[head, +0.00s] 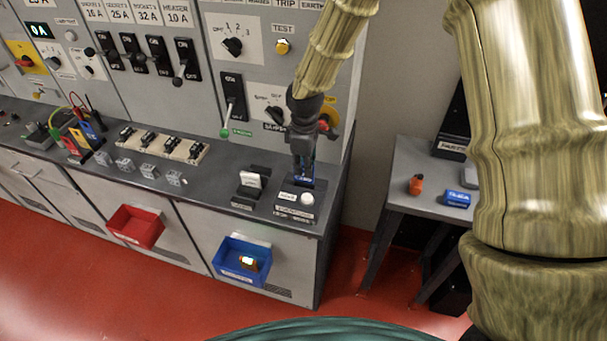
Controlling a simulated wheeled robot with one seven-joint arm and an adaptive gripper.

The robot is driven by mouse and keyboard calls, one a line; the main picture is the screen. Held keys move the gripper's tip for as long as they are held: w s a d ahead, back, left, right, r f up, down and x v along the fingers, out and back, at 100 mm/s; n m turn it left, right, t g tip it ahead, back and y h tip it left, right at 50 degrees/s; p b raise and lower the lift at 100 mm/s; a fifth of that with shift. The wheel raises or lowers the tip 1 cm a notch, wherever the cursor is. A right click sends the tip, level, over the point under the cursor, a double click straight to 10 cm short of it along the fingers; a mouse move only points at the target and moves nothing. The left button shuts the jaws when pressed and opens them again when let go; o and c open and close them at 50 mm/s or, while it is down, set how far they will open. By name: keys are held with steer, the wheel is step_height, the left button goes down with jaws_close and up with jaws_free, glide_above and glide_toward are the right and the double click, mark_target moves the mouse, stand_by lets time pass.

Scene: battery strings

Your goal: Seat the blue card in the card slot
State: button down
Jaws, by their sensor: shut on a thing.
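My gripper (303,158) points down over the right end of the grey bench, shut on the blue card (303,177). The card is upright, and only a small part of it shows between and below the fingers. It is directly above or at the back of the dark card slot unit (294,208), which has a white round button and labels on it. I cannot tell whether the card's lower edge is inside the slot, touching it or just above it.
A black holder with a white block (250,180) stands just left of the slot unit. A switch panel (220,60) rises close behind. A blue bin (228,272) and a red bin (137,212) hang on the bench front. A side table (400,185) stands right.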

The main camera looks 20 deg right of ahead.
mark_target(304, 182)
steer(key=shift+w+f, duration=0.15)
steer(key=shift+f, duration=0.05)
steer(key=shift+s+f+p, duration=0.35)
steer(key=shift+s, duration=0.05)
steer(key=shift+w+f+p, duration=0.15)
steer(key=shift+f+p, duration=0.1)
steer(key=shift+f, duration=0.55)
steer(key=shift+w+f+p, duration=0.1)
steer(key=shift+f+p, duration=0.1)
steer(key=shift+f, duration=0.55)
steer(key=shift+s, duration=0.2)
steer(key=c, duration=1.9)
jaws_free()
steer(key=shift+w+f, duration=0.1)
steer(key=shift+f, duration=0.05)
steer(key=o, duration=0.4)
